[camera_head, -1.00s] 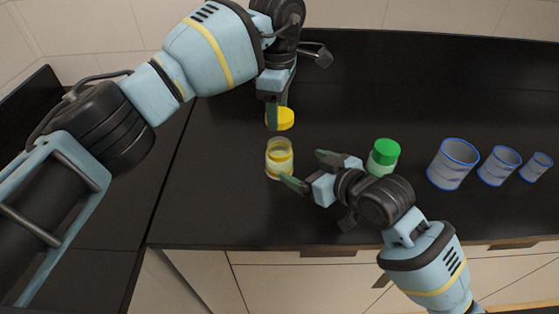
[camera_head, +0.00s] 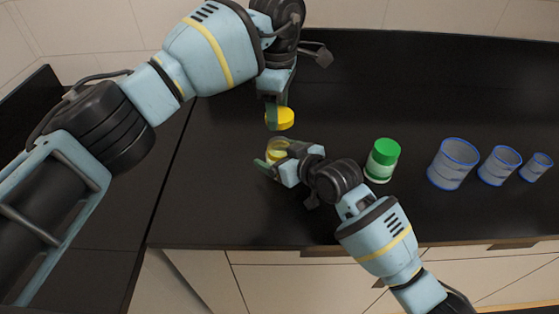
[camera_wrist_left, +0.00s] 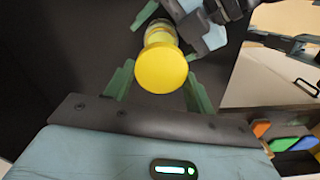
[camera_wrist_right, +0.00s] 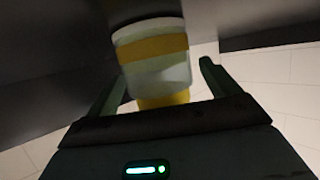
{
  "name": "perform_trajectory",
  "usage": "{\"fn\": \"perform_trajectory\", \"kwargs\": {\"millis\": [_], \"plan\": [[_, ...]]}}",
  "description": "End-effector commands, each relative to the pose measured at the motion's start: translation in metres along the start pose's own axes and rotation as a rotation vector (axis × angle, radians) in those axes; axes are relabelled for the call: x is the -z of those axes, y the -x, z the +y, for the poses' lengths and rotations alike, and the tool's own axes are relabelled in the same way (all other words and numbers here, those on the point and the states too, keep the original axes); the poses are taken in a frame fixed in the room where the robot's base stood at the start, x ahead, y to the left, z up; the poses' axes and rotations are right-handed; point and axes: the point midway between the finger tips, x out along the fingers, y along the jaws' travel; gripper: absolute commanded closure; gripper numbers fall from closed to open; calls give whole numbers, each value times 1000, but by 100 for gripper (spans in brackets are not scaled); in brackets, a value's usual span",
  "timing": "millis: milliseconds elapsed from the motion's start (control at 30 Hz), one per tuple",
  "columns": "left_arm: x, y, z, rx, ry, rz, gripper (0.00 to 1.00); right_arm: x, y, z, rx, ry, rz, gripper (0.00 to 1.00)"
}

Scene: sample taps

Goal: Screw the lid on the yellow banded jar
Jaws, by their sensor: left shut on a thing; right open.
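The yellow lid (camera_head: 285,118) is held by my left gripper (camera_head: 278,118), which is shut on it above the jar. The lid fills the middle of the left wrist view (camera_wrist_left: 162,68), with a finger on each side. The yellow banded jar (camera_head: 277,151) stands on the black counter just below the lid, with no lid on it. My right gripper (camera_head: 272,163) is open, with its fingers on either side of the jar. In the right wrist view the jar (camera_wrist_right: 158,65) lies between the open fingers; contact cannot be told. The gripper hides much of the jar in the head view.
A jar with a green lid (camera_head: 383,160) stands to the right of my right gripper. Blue-rimmed cups (camera_head: 452,165), three in all, stand further right. The back of the black counter (camera_head: 400,85) is clear. Drawers lie below its front edge.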

Motion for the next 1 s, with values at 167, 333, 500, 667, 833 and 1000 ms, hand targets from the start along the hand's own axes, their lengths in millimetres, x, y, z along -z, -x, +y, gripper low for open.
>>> {"fn": "perform_trajectory", "kwargs": {"millis": [167, 333, 500, 667, 833, 1000], "plan": [[0, 0, 0, 0, 0, 0, 66, 0, 0, 0, 0, 0, 0, 13], [0, 0, 0, 0, 0, 0, 66, 0, 0, 0, 0, 0, 0, 35], [0, 0, 0, 0, 0, 0, 66, 0, 0, 0, 0, 0, 0, 57], [0, 0, 0, 0, 0, 0, 66, 0, 0, 0, 0, 0, 0, 78], [0, -6, 0, 1, 0, 0, 66, 0, 0, 0, -1, 0, 0, 79], [0, -26, 0, 3, 0, 2, 66, 0, 0, 0, 0, -1, 0, 79]]}}
